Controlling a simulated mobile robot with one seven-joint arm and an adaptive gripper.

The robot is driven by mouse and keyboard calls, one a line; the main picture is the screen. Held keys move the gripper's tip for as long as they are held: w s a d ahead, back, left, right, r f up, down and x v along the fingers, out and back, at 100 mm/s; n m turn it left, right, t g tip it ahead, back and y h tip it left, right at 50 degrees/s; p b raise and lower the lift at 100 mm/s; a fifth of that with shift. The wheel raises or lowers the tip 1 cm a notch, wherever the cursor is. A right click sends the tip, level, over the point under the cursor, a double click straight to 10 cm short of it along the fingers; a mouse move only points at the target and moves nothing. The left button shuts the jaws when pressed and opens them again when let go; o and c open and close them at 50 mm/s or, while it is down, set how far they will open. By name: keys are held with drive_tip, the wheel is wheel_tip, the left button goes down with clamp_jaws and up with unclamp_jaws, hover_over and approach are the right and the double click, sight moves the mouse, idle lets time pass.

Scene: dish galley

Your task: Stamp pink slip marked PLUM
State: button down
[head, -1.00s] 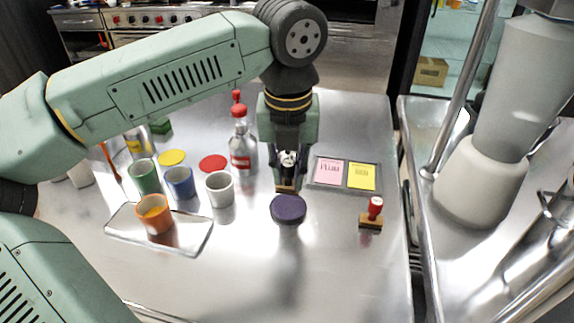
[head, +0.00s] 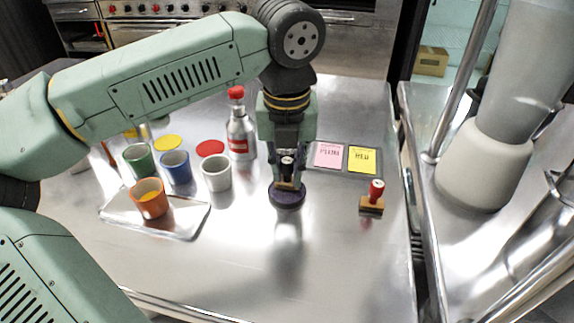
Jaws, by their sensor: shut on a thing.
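The pink slip (head: 328,155), marked PLUM, lies in a dark holder next to a yellow slip (head: 362,160). My gripper (head: 286,172) points down, shut on a stamp with a dark knob and wooden base (head: 285,184). The stamp is at the round dark purple ink pad (head: 287,201), left of and nearer than the pink slip. I cannot tell whether its face touches the pad. A second stamp (head: 372,200) with a red knob and wooden base stands upright on the table to the right of the pad.
A tray (head: 188,225) at left carries an orange cup (head: 149,198). Green (head: 139,161), blue (head: 176,168) and white (head: 216,173) cups stand behind. A red-capped bottle (head: 240,138) is close left of my gripper. The front of the metal table is clear.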

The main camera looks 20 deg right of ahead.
drive_tip(key=shift+f+b, duration=0.6)
drive_tip(key=shift+b, duration=0.15)
idle(1.8)
drive_tip(key=shift+r, duration=0.1)
drive_tip(key=shift+r+p, duration=2.2)
drive_tip(key=shift+r, duration=1.3)
